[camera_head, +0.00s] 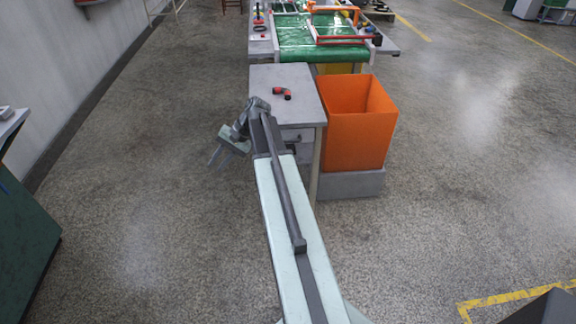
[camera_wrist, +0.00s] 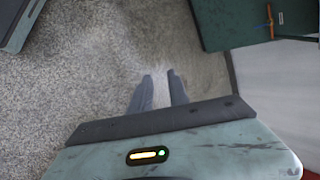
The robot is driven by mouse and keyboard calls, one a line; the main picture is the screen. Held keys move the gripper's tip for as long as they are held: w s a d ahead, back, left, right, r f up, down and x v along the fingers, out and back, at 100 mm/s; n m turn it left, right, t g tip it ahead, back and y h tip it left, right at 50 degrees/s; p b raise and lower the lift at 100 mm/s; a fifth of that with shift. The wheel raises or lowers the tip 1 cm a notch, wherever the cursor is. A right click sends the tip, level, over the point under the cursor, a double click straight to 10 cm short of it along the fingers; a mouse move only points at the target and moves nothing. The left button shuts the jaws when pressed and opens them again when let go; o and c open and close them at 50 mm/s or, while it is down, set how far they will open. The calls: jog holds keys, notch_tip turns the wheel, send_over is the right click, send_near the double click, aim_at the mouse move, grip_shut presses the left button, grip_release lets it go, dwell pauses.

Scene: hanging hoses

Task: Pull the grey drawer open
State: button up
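The grey drawer (camera_head: 300,135) is in the front of a small grey table (camera_head: 290,76), below its top. My arm passes in front and hides part of it, so how far it is open is hard to tell. My gripper (camera_head: 216,162) hangs over the floor to the left of the table, apart from the drawer and pointing down and left. In the wrist view its two fingers (camera_wrist: 160,82) stand apart with bare floor between them. The gripper is open and empty. The drawer is not recognisable in the wrist view.
A red and black hose piece (camera_head: 282,93) lies on the table. An orange bin (camera_head: 357,125) on a grey base stands right of it. A green-topped bench (camera_head: 310,40) is behind. A green cabinet (camera_head: 22,255) stands at the left. Floor between cabinet and table is clear.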

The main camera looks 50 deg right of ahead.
jog(key=d+f+m+t+y+b, duration=0.15)
jog(key=d+f+b, duration=0.25)
jog(key=d, duration=0.4)
jog(key=d+f+m+t+b, duration=0.3)
jog(key=d+b, duration=0.1)
jog(key=d, duration=0.5)
jog(key=m+t+b, duration=0.4)
jog(key=t+b, duration=0.1)
jog(key=b, duration=0.3)
send_near(289, 142)
jog(key=w, duration=0.2)
jog(key=shift+h, duration=0.25)
jog(key=b+x, duration=0.1)
jog(key=x, duration=0.7)
jog(key=shift+w+a+f+b, duration=0.1)
jog(key=shift+a+f+b, duration=0.2)
jog(key=shift+a, duration=0.2)
grip_shut()
